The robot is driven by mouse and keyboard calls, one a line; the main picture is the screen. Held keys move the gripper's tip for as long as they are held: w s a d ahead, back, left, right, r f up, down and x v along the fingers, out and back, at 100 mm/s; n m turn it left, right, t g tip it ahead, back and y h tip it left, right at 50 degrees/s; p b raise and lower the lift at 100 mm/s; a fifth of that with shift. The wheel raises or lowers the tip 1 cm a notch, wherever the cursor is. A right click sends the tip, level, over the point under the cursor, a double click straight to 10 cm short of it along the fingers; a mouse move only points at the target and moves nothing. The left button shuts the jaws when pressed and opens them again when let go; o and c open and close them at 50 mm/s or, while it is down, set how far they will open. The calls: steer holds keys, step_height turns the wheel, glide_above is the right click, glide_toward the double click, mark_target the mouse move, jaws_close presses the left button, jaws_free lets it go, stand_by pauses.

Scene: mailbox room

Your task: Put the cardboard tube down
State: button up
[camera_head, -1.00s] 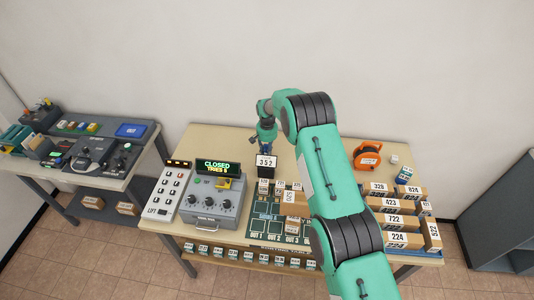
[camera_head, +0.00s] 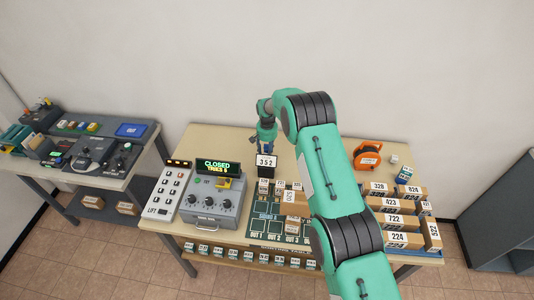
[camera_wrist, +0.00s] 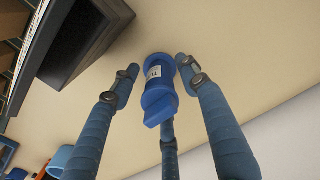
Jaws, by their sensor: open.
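My gripper (camera_wrist: 160,82) has blue fingers that stand apart. In the wrist view, a blue piece (camera_wrist: 157,92) with a white label, a round flange and a flat knob-like end lies between them. A gap shows between the side fingers and this piece; the third finger is partly behind it. The flange appears to meet the pale tabletop (camera_wrist: 225,70). I cannot make out a plain brown cardboard tube. In the head view, my gripper (camera_head: 265,137) is at the back of the table, behind the dark block with the 352 sign (camera_head: 266,160), which hides its lower part.
A grey control box (camera_head: 213,198) reading CLOSED stands left of the sign. Numbered parcels (camera_head: 395,222) are stacked at the right. An orange reel (camera_head: 368,155) stands behind them. The tabletop left of my gripper (camera_head: 205,138) is bare.

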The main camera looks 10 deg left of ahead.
step_height(320, 180, up, 12)
steer(key=shift+b, duration=0.5)
steer(key=shift+r, duration=0.1)
stand_by(0.9)
